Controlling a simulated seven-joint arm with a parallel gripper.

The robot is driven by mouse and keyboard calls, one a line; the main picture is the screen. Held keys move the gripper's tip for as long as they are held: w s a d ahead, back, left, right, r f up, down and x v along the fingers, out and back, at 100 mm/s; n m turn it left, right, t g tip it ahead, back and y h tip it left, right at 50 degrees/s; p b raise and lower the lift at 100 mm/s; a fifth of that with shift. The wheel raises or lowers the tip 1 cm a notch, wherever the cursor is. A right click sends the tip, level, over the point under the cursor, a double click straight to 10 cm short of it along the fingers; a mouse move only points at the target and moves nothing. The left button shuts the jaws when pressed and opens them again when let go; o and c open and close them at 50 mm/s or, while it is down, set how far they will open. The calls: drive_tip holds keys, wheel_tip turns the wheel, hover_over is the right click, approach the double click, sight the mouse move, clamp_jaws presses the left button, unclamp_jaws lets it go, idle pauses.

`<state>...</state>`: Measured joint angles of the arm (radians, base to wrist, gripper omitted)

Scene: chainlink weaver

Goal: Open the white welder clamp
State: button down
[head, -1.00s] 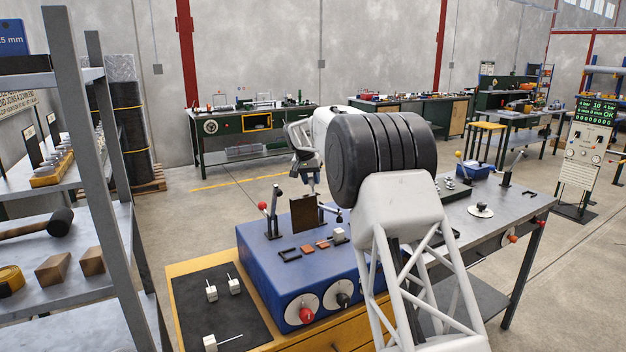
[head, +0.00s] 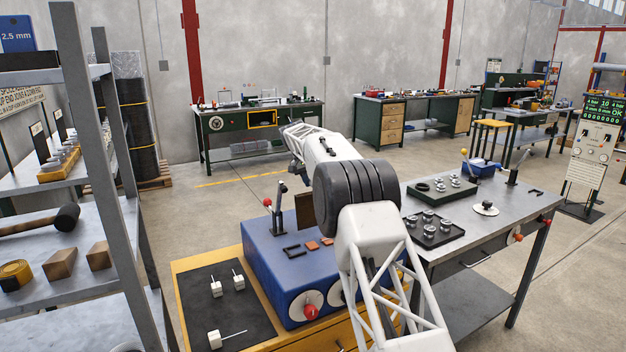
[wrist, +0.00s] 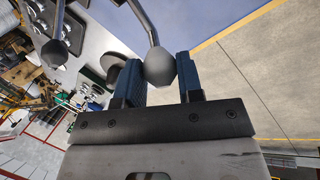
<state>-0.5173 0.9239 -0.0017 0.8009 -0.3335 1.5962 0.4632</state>
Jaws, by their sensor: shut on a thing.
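A second, darker ball knob (wrist: 54,53) is apart, left of the fingers. My arm hides the right part of the welder in the head view.
A black mat (head: 225,305) with white blocks lies left of the welder. A grey metal table (head: 470,240) with a tray of round parts (head: 432,229) stands to the right. A metal shelf (head: 90,240) rises at the left. Floor behind the welder is clear.

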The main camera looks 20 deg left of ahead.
drive_tip(key=f, duration=0.2)
drive_tip(key=w+a+f, duration=0.1)
drive_tip(key=shift+f, duration=0.1)
drive_tip(key=shift+w+a+f, duration=0.1)
drive_tip(key=shift+a+f, duration=0.05)
drive_tip(key=shift+f, duration=0.55)
drive_tip(key=shift+a+f, duration=0.15)
drive_tip(key=shift+f, duration=0.7)
drive_tip(key=c, duration=1)
unclamp_jaws()
drive_tip(key=shift+a+f, duration=0.1)
drive_tip(key=shift+f, duration=0.05)
drive_tip(key=shift+o, duration=1.1)
drive_tip(key=shift+r, duration=0.4)
drive_tip(key=shift+r, duration=0.15)
